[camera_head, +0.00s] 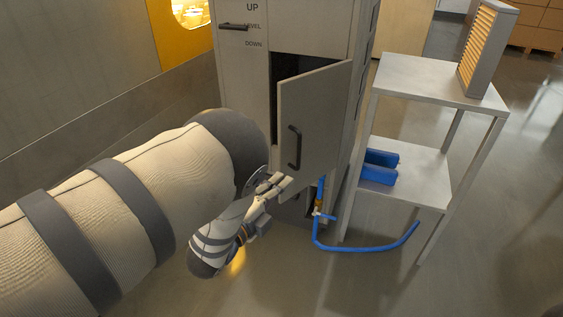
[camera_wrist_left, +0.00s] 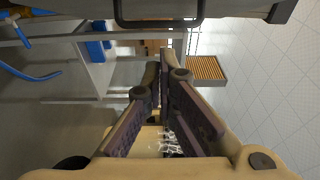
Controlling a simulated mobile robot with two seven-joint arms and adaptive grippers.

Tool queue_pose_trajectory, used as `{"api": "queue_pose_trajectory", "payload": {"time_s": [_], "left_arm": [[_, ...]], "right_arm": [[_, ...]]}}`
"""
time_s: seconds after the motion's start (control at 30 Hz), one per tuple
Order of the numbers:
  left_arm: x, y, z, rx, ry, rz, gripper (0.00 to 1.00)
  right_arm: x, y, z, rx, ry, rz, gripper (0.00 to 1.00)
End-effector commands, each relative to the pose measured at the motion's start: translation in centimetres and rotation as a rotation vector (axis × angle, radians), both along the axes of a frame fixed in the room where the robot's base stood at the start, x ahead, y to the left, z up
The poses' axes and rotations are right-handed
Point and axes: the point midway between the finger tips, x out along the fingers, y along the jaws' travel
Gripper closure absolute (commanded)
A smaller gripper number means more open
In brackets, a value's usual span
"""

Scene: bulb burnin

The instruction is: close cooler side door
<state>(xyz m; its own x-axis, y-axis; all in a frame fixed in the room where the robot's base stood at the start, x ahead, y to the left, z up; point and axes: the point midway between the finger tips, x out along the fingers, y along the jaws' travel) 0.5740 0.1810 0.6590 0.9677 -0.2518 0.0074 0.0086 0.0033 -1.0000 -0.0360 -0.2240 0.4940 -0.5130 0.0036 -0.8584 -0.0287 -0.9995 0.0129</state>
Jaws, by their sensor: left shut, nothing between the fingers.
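The cooler side door (camera_head: 315,115) is a grey panel with a black bar handle (camera_head: 294,148). It stands ajar, swung out from the tall grey cabinet (camera_head: 240,75), and a dark opening shows behind its upper left edge. My left gripper (camera_head: 282,184) is shut and empty by the door's lower left corner, below the handle. I cannot tell whether it touches the door. In the left wrist view the closed fingers (camera_wrist_left: 166,60) show below the handle (camera_wrist_left: 158,22) and the door's edge (camera_wrist_left: 235,8). My right gripper is not in view.
A metal shelf table (camera_head: 425,80) stands right of the cabinet, with an orange slatted filter (camera_head: 482,48) on top and blue blocks (camera_head: 378,170) on its lower shelf. A blue hose (camera_head: 350,248) lies on the floor by the cabinet.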

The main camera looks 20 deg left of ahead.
Motion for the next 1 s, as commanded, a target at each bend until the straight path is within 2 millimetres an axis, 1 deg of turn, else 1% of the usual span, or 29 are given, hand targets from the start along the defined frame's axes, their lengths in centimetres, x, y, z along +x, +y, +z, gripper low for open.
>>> {"api": "queue_pose_trajectory", "payload": {"time_s": [0.03, 0.1, 0.3, 0.33, 0.4, 0.5, 0.6, 1.0], "left_arm": [[1.1, -0.3, -0.1, -0.002, -0.003, 0.000, 1.00], [2.6, -0.6, -0.1, -0.001, -0.001, 0.001, 1.00], [6.7, -1.6, -0.2, -0.002, 0.003, 0.002, 1.00], [7.2, -1.4, -0.2, -0.001, 0.004, 0.005, 1.00], [7.6, 0.0, -0.2, -0.002, 0.006, 0.007, 1.00], [8.2, 1.0, -0.2, -0.001, 0.007, 0.006, 1.00], [8.5, 1.6, -0.2, -0.002, 0.008, 0.003, 1.00], [8.7, 1.9, -0.2, -0.002, 0.008, 0.002, 1.00]], "right_arm": [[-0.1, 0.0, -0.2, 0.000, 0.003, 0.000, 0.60], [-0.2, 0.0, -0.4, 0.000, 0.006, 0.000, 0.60], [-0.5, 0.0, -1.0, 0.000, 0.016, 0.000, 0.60], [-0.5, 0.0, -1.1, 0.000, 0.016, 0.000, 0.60], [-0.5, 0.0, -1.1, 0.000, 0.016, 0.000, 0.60], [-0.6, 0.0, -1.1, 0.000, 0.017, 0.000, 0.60], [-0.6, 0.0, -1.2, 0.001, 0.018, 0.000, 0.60], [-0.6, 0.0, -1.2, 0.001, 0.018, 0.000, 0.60]]}}
